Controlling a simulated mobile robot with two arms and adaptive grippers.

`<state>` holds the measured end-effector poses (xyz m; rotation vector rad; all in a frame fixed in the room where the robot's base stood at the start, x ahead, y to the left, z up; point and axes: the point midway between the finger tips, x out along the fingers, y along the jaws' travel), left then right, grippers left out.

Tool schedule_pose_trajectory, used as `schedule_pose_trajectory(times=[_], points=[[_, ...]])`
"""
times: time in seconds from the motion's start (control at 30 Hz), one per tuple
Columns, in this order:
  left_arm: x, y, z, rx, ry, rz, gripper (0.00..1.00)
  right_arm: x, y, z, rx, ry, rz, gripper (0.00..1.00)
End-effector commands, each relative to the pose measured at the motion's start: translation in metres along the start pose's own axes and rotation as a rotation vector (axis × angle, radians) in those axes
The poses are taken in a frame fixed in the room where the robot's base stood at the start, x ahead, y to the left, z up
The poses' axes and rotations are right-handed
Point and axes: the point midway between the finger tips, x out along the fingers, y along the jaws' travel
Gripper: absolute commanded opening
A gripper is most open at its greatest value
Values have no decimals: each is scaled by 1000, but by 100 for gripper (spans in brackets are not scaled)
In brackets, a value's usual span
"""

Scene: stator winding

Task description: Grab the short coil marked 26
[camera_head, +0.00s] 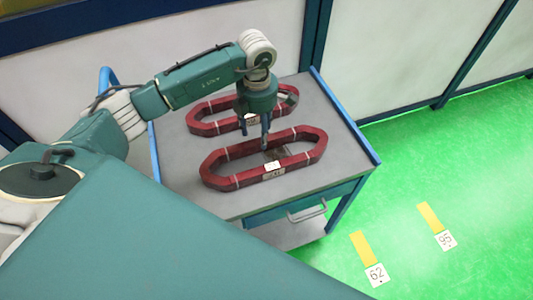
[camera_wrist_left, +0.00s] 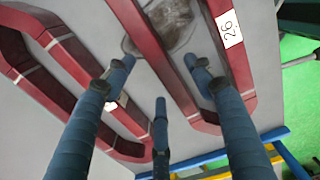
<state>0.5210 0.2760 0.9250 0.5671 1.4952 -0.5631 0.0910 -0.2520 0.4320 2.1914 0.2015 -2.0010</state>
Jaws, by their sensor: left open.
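The coil marked 26 (camera_head: 218,182) is a dark red elongated ring lying flat on the grey cart top, the nearer of two coils in the head view. Its white tag reads 26 in the left wrist view (camera_wrist_left: 228,28); the tag is too small to read in the head view. My left gripper (camera_head: 265,140) points down at the far long side of this coil. In the left wrist view my three-fingered gripper (camera_wrist_left: 160,75) is open and empty, with that long side running between its spread fingers. My right gripper is out of view.
A second red coil (camera_head: 200,127) lies behind, partly hidden by my left gripper; it also shows in the left wrist view (camera_wrist_left: 68,55). The cart top (camera_head: 172,168) has blue side rails (camera_head: 345,115) and a drawer handle (camera_head: 308,212). Floor tags lie to the right.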

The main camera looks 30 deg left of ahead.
Motion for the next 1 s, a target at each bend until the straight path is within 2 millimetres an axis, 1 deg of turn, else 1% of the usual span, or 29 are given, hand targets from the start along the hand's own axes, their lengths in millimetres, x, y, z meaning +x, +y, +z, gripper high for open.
schedule_pose_trajectory(times=[0.03,0.13,0.2,0.3,0.4,0.57,0.6,0.67,0.7,0.77,0.8,0.87,1.0], points=[[4,-1,0,-1,5,-5,54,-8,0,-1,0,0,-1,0],[19,-1,4,-1,5,-6,54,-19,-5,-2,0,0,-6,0],[31,0,5,-1,4,-5,54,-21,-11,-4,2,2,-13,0],[42,0,5,0,3,-3,54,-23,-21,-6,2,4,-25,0],[46,1,5,0,1,-2,54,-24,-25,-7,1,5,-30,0],[46,1,5,0,1,-1,54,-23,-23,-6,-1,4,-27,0],[46,1,5,0,1,-1,50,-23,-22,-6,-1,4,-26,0],[46,1,5,0,1,-1,38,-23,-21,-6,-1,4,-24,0],[46,1,5,0,1,-1,30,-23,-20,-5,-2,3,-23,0],[46,1,5,0,1,-1,18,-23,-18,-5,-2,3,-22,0],[46,1,5,0,1,-1,10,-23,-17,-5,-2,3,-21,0],[46,1,5,0,1,-1,0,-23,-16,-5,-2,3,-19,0],[44,2,6,0,-3,0,0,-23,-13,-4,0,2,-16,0]])
